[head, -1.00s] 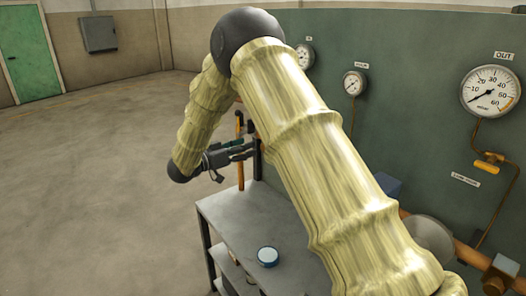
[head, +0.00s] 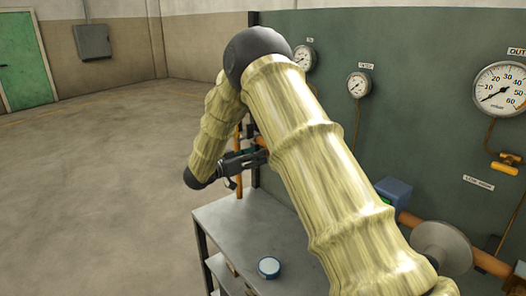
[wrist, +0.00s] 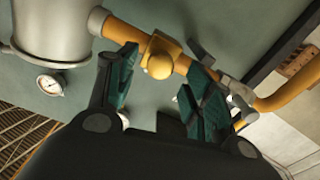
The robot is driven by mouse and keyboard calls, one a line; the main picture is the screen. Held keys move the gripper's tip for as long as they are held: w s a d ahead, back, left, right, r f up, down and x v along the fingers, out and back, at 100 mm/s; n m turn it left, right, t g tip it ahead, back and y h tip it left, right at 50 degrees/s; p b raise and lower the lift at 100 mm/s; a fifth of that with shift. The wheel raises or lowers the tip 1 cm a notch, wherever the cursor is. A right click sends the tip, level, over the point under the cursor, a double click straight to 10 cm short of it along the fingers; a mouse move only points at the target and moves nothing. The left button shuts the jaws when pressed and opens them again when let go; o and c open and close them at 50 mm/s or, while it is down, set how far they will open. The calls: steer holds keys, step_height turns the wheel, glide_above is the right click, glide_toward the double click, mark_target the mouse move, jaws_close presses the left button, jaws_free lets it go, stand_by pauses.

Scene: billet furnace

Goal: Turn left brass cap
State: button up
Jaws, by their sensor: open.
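A brass cap (wrist: 160,57) with a rounded end sits on a yellow pipe (wrist: 122,30) in the wrist view. The frames do not settle whether it is the left cap. My gripper (wrist: 163,72) is open, its two green-padded fingers on either side of the cap with gaps between. No firm contact shows. In the head view my gripper (head: 258,158) is at the far end of my arm, near the green panel. The cap is hidden there behind my arm.
Gauges (head: 503,87) line the green panel (head: 420,130). A grey lever-like part (wrist: 200,53) is beside the right finger. Open floor (head: 90,190) lies left.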

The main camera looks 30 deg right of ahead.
steer(key=shift+w+d+p, duration=0.2)
steer(key=shift+d+p, duration=0.3)
steer(key=shift+d, duration=1.55)
steer(key=c, duration=1.1)
